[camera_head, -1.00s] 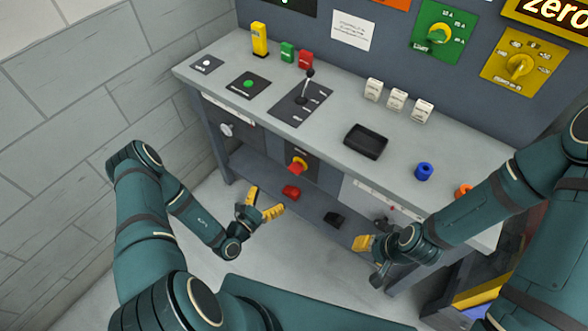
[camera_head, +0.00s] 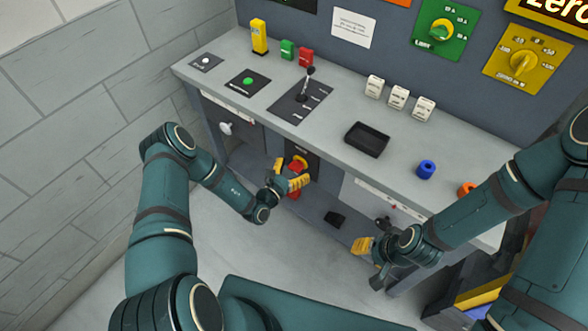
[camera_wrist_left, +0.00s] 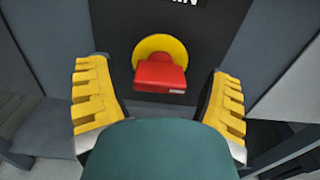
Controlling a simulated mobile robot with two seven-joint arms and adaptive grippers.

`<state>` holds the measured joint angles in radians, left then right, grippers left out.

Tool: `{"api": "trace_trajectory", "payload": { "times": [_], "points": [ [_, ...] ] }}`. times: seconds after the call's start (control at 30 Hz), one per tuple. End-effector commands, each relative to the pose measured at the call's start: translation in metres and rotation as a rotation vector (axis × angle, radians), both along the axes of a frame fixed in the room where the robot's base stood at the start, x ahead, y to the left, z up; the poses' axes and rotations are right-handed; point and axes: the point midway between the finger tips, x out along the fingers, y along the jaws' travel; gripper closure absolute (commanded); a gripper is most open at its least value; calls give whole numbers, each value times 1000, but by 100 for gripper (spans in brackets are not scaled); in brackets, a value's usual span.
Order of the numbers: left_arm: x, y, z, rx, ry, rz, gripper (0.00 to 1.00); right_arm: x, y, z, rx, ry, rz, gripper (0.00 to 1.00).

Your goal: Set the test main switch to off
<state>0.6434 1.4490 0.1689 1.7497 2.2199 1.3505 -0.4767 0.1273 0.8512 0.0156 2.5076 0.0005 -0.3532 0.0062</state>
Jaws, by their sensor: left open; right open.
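The main switch is a red handle on a yellow disc, set on a dark panel at the bench front; it shows in the head view (camera_head: 298,163) and the left wrist view (camera_wrist_left: 160,74). In the wrist view the red handle points sideways and looks broad. Its exact setting is hard to read. My left gripper (camera_head: 291,180) is open right in front of the switch. In the wrist view its yellow fingers (camera_wrist_left: 160,98) stand on either side of the handle, apart from it. My right gripper (camera_head: 366,248) is at the right, in front of the bench; its finger gap is hard to see.
The bench top (camera_head: 240,105) carries a lever plate (camera_head: 299,101), a black tray (camera_head: 366,140), white blocks and coloured blocks. A drawer front (camera_head: 226,128) with a white knob is left of the switch.

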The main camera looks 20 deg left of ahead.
Motion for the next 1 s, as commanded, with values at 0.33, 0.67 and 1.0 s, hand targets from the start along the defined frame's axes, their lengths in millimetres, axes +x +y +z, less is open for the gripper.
{"api": "trace_trajectory", "payload": {
  "times": [0.33, 0.67, 1.0],
  "points": [
    [0, 0, 0, 0, -1, 0, 76, 0, 0, 0, 0, 0, 0, 53],
    [0, 0, 0, -8, 2, 0, 88, 0, 0, 0, 0, 0, 0, 53],
    [0, 1, 0, -140, 49, 2, 88, 0, 0, 0, 0, 0, 0, 53]
  ]
}}
